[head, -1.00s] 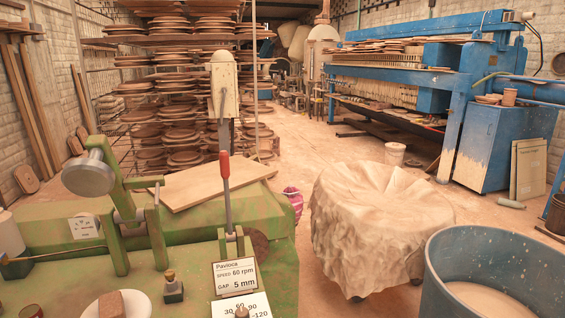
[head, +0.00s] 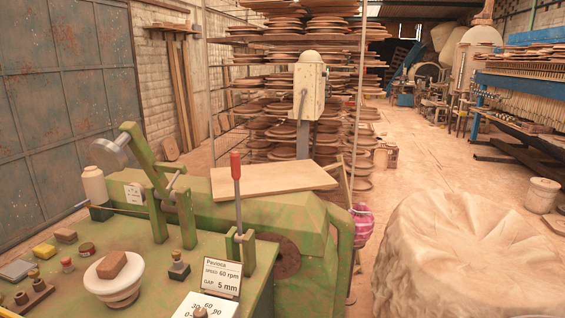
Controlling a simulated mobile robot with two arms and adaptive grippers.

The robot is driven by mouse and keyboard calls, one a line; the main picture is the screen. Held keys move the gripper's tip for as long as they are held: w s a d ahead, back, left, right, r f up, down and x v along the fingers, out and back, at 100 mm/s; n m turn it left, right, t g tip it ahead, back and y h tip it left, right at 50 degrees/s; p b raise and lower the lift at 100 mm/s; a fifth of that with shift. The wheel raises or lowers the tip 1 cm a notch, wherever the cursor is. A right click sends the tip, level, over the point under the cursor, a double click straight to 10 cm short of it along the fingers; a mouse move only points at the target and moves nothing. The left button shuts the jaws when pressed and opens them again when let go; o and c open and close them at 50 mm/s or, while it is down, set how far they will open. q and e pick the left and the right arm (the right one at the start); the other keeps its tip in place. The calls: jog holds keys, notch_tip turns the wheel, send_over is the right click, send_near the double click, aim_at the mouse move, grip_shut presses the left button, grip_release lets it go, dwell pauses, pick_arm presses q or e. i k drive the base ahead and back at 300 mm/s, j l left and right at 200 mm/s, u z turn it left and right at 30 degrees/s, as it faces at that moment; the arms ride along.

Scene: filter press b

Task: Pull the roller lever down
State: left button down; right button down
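The roller lever (head: 237,190) has a red grip on top of a thin grey rod. It stands nearly upright in a small green bracket at the right side of the green machine table (head: 130,262). A green frame with a grey round weight or knob (head: 108,155) on an angled arm stands to its left. A white label card reading "Pavloca, speed 60 rpm, gap 5 mm" (head: 222,278) is just in front of the lever. Neither of my grippers shows in the head view, and nothing touches the lever.
A wooden board (head: 272,180) lies on the green machine behind the lever. A brick on a white round dish (head: 113,290) and several small items sit on the table. A cloth-covered mound (head: 470,255) stands at the right. Open floor (head: 420,150) lies beyond.

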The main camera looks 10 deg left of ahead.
aim_at(235, 157)
jog(key=i+l, duration=0.35)
jog(key=i, duration=0.15)
jog(key=i+l, duration=0.35)
jog(key=i+z, duration=0.05)
jog(key=i, duration=0.05)
